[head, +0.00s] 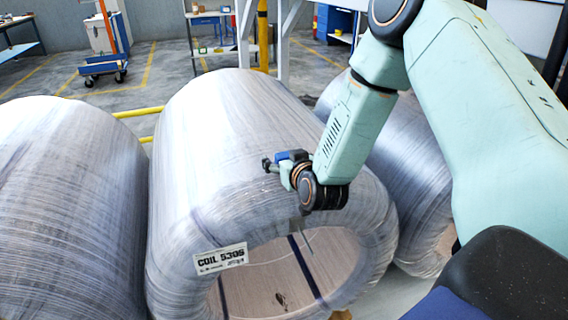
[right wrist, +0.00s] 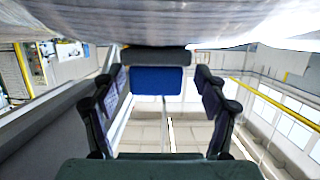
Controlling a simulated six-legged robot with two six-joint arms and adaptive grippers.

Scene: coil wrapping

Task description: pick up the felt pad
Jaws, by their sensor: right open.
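My left gripper is not in view.
The middle coil has a white label (head: 220,259) reading COIL 5305 and dark bands inside its open core. Another wrapped coil (head: 65,200) stands on the left, and one (head: 405,150) on the right behind my arm. Yellow rails (head: 138,112), a blue cart (head: 104,66) and shelves are behind.

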